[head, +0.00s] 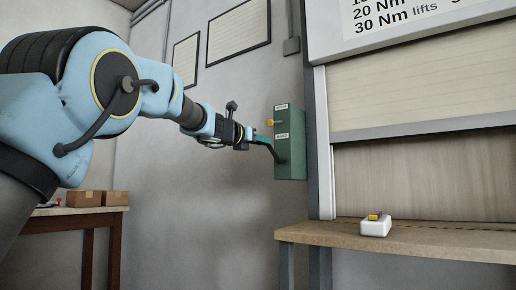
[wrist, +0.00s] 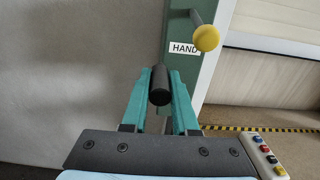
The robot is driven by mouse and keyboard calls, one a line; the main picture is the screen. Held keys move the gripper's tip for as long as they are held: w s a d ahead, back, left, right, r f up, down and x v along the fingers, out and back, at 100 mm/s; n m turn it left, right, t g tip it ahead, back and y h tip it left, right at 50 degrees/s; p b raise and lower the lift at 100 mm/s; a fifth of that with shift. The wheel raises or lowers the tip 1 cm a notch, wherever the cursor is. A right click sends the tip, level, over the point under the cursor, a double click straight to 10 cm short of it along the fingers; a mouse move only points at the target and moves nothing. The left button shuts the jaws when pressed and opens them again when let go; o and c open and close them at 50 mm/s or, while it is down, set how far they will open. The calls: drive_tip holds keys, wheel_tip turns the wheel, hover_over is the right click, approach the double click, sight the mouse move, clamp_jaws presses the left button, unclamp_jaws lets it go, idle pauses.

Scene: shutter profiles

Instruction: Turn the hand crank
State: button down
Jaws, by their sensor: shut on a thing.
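The green gearbox (head: 290,142) is fixed to the wall beside the shutter, with white labels on its face. The hand crank (head: 273,153) shows as a dark arm on its front. In the wrist view the crank's black handle (wrist: 160,86) points toward the camera between the teal fingers. My gripper (head: 261,139) is shut on this handle; its fingers also show in the wrist view (wrist: 161,80). A yellow knob (wrist: 206,38) on a grey stem sticks out beside the HAND label; the knob also shows in the head view (head: 270,122). The crank's root is mostly hidden.
The shutter (head: 420,95) hangs partly open above a wooden ledge (head: 420,238). A white button box (head: 376,227) stands on the ledge. A table (head: 60,211) with cardboard boxes (head: 84,198) is at the left.

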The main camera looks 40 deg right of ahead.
drive_tip(key=shift+s+r+m, duration=0.15)
drive_tip(key=shift+s+m, duration=0.1)
drive_tip(key=shift+m, duration=0.15)
drive_tip(key=shift+d, duration=0.1)
drive_tip(key=c, duration=0.7)
unclamp_jaws()
drive_tip(key=b+v, duration=0.2)
drive_tip(key=v, duration=0.9)
